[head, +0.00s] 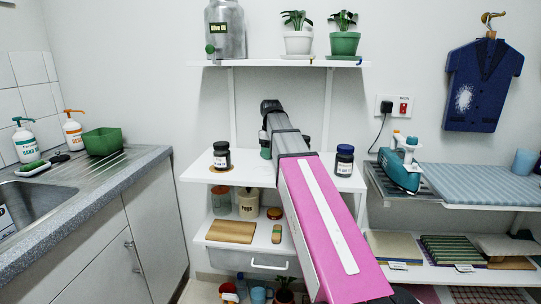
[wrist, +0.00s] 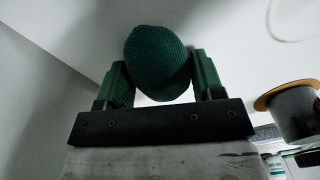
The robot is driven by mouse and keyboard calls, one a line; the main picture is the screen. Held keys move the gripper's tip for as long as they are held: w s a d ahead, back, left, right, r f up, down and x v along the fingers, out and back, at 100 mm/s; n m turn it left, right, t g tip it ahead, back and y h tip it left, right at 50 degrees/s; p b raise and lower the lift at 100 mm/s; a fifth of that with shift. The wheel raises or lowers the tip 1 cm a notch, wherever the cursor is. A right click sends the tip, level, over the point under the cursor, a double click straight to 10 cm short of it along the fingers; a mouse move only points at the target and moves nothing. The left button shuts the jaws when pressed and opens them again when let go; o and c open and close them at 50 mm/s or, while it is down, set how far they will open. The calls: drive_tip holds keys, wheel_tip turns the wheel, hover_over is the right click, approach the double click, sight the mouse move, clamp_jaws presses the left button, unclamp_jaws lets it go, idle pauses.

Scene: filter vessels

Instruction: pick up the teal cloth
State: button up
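The teal cloth (wrist: 158,62) shows in the wrist view as a dark, rounded, woven bundle. It lies between the two green fingers of my gripper (wrist: 163,80), with its far end reaching past the fingertips. The fingers stand wide apart, one on each side, and pale surface shows beside the cloth's near end. Whether the cloth touches either finger is unclear. In the head view my gripper (head: 266,150) is over the left part of the middle white shelf, mostly hidden by my pink and grey arm. I cannot make out the cloth there.
On the middle shelf (head: 196,172), a dark jar (head: 221,158) on a cork coaster stands left of my gripper, and a blue-lidded jar (head: 344,161) stands right. A counter with a sink is left.

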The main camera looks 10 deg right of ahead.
drive_tip(key=shift+r, duration=0.1)
drive_tip(key=shift+c, duration=0.4)
wheel_tip(320, 180, up, 10)
drive_tip(key=shift+f, duration=0.1)
drive_tip(key=o, duration=0.4)
drive_tip(key=shift+c, duration=1.3)
